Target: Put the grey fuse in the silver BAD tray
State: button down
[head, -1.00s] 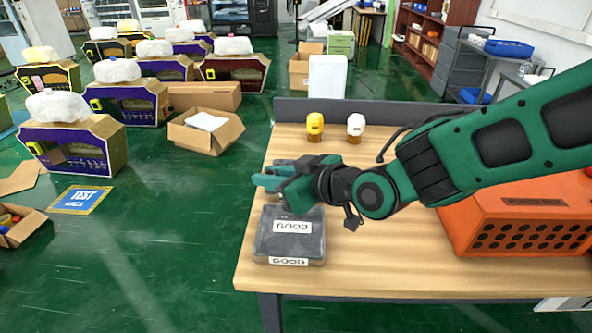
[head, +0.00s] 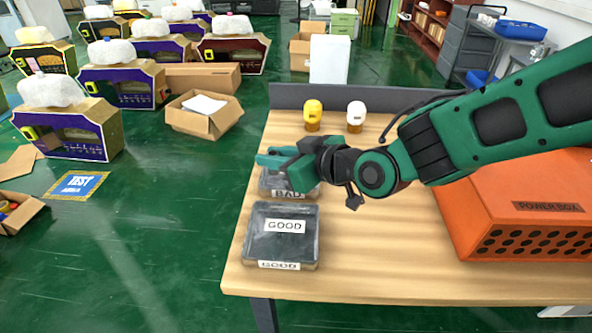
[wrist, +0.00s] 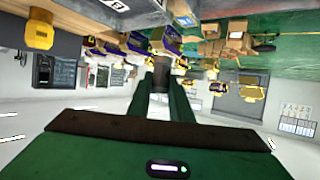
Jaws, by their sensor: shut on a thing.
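My gripper (head: 275,158) is over the left side of the table, above the silver BAD tray (head: 288,194). It hides much of this tray; the front rim with the BAD label shows below it. In the wrist view my gripper (wrist: 161,70) is shut on a small grey piece, the grey fuse (wrist: 160,78), held between the fingertips. In the head view the fuse cannot be made out.
The dark GOOD tray (head: 282,240) lies in front of the BAD tray. A yellow-topped piece (head: 313,113) and a white-topped piece (head: 356,113) stand at the back. An orange power box (head: 525,215) stands at the right. The front middle of the table (head: 390,245) is clear.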

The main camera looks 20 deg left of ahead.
jog(key=w+f, duration=0.2)
jog(key=w, duration=0.1)
jog(key=w+f, duration=0.2)
jog(key=w, duration=0.1)
jog(key=w+f, duration=0.2)
jog(key=w, duration=0.2)
jog(key=shift+d, duration=0.15)
jog(key=shift+f, duration=2.05)
jog(key=c, duration=1.6)
grip_release()
jog(key=shift+r, duration=0.1)
jog(key=v, duration=1.2)
